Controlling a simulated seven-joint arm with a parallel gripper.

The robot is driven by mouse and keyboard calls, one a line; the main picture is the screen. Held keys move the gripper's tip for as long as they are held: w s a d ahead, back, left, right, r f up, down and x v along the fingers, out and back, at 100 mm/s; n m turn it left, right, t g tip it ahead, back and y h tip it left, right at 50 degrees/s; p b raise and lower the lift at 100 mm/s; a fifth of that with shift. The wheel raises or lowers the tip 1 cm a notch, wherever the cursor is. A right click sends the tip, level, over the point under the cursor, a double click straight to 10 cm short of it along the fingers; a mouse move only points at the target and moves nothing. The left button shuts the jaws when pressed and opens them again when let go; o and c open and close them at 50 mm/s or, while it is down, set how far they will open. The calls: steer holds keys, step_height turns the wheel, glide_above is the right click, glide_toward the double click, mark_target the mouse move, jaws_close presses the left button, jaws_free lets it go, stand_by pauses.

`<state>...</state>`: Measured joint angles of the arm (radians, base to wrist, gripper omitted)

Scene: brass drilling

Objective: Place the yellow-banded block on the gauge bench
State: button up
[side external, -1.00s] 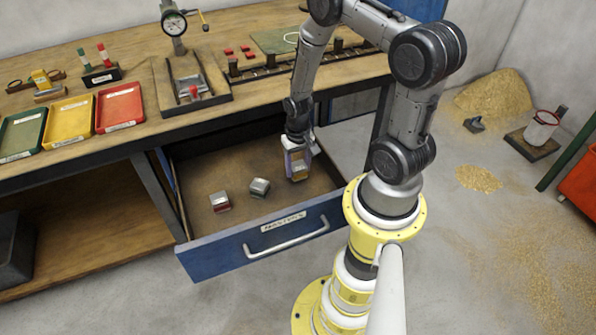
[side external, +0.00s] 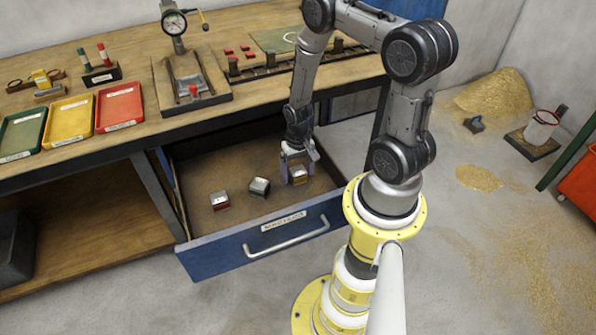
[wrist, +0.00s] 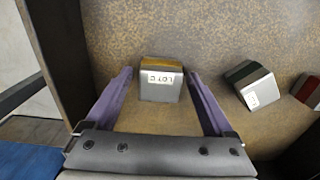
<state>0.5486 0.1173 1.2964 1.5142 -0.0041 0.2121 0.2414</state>
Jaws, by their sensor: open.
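The yellow-banded block (side external: 298,174) is in the open drawer (side external: 262,206), near its right end. In the wrist view the block (wrist: 161,82) is grey with a yellow band on its far edge and a printed label. My gripper (side external: 295,176) is down in the drawer, its purple fingers open on either side of the block. In the wrist view the gripper (wrist: 160,92) shows a gap between each finger and the block. The gauge bench, by its look the wooden stand with the dial gauge (side external: 173,24), has its base (side external: 217,100) on the workbench.
A red-banded block (side external: 220,201) and a dark-banded block (side external: 260,187), green in the wrist view (wrist: 250,84), lie left of my gripper. Drawer walls surround them. Green (side external: 22,134), yellow (side external: 70,122) and red (side external: 119,108) trays stand on the workbench.

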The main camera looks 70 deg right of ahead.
step_height(320, 180, up, 14)
steer(key=f, duration=0.1)
step_height(320, 180, up, 16)
steer(key=n+t, duration=0.2)
steer(key=n, duration=0.2)
glide_above(297, 170)
steer(key=a, duration=0.7)
steer(key=s+a+r+n+t, duration=0.3)
steer(key=s+a+r+n, duration=0.1)
steer(key=s+a+r, duration=0.4)
steer(key=shift+s+a+r+n, duration=0.2)
steer(key=shift+s+r+n, duration=0.1)
steer(key=shift+r, duration=0.4)
steer(key=shift+o, duration=0.4)
steer(key=shift+s+a+r+t, duration=0.15)
steer(key=shift+s+t, duration=0.15)
steer(key=shift+s, duration=0.15)
